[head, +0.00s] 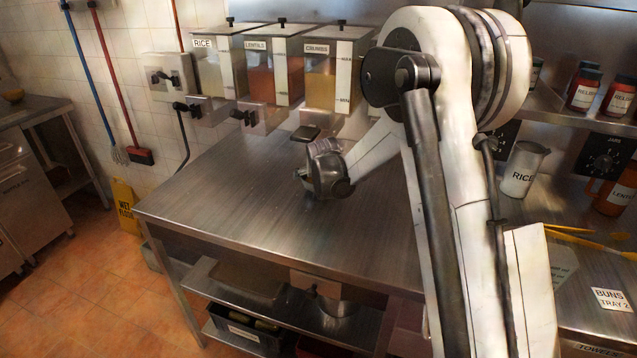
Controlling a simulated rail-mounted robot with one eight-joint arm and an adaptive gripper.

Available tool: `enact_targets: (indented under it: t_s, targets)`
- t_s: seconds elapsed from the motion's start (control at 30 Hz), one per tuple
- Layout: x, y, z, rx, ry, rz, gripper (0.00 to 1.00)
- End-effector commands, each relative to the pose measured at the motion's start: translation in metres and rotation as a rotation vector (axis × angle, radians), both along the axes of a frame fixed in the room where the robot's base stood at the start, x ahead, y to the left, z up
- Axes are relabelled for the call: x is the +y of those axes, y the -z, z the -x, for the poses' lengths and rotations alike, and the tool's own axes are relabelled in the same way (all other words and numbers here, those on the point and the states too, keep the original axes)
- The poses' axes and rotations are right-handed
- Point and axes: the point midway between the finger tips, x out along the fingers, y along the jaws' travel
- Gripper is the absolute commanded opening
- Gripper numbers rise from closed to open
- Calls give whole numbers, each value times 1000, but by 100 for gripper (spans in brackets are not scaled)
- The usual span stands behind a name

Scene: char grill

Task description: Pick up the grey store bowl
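My gripper (318,178) is low over the steel table (230,190), in front of the dispensers. My arm comes down to it from the upper right. I see it mostly from behind and the side, so its fingers and anything between them are unclear. No bowl shows clearly as the grey store bowl. A rounded grey metal thing (338,308) sits on the lower shelf under the table, partly in shadow; I cannot tell whether it is that bowl.
Wall dispensers for rice (217,73), lentils (268,75) and another food (333,78) hang behind the table. A rice jug (522,168) and an orange lentil jug (615,193) stand at right. The table's left and front parts are clear. A dark bin (240,335) sits below.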

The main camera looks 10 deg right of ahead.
Motion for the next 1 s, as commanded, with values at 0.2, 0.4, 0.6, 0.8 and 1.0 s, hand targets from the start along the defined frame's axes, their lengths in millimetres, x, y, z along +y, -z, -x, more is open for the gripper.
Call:
enact_targets:
  t_s: [0.2, 0.4, 0.6, 0.8, 1.0]
  targets:
    - [0, 0, 0, 0, 0, 0, 100]
    - [0, 0, 0, 0, 0, 0, 75]
    - [0, 0, 0, 0, 0, 0, 51]
    - [0, 0, 0, 0, 0, 0, 51]
    - [1, -1, 3, 0, 1, 1, 51]
